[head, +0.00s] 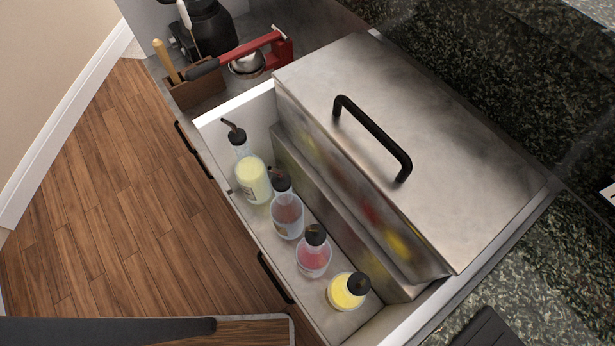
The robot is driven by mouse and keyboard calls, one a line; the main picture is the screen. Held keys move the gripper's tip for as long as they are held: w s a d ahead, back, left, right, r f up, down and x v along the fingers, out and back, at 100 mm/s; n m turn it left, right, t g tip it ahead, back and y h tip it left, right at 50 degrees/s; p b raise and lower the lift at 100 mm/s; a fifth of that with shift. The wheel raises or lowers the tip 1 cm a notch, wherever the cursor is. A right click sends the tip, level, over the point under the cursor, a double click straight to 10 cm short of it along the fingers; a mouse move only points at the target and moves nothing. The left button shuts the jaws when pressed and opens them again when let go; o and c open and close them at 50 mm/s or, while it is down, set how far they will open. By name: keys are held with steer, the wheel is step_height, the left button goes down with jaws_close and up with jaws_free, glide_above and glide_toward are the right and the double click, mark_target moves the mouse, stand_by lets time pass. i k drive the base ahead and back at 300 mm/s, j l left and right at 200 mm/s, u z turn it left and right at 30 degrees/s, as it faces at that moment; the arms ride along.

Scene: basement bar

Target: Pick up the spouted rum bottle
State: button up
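Several spouted bottles with black caps stand in a row in the narrow open well along the front of the metal unit. From the far left they are a pale yellow bottle (252,180), a clear bottle with a brownish tint (287,218), a pink bottle (313,260) and a bright yellow bottle (346,292) at the near end. No label is readable, so I cannot tell which is the rum bottle. My gripper is not in view.
A steel lidded box (430,130) with a black handle (372,137) stands right behind the bottles. A wooden caddy (196,92) and a red-handled tool (282,55) are at the back. Granite counter (520,270) lies right; wood floor (110,200) is open left.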

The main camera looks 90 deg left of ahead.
mark_target(286, 209)
steer(key=u, duration=1.6)
steer(key=l+u, duration=0.15)
steer(key=l, duration=0.25)
steer(key=k+l+u, duration=0.15)
steer(key=l, duration=0.2)
steer(key=k+l+u, duration=0.1)
steer(key=l, duration=0.25)
steer(key=k+l+u, duration=0.15)
steer(key=l, duration=0.2)
steer(key=k+l+u, duration=0.15)
steer(key=l, duration=0.2)
steer(key=i+z, duration=0.1)
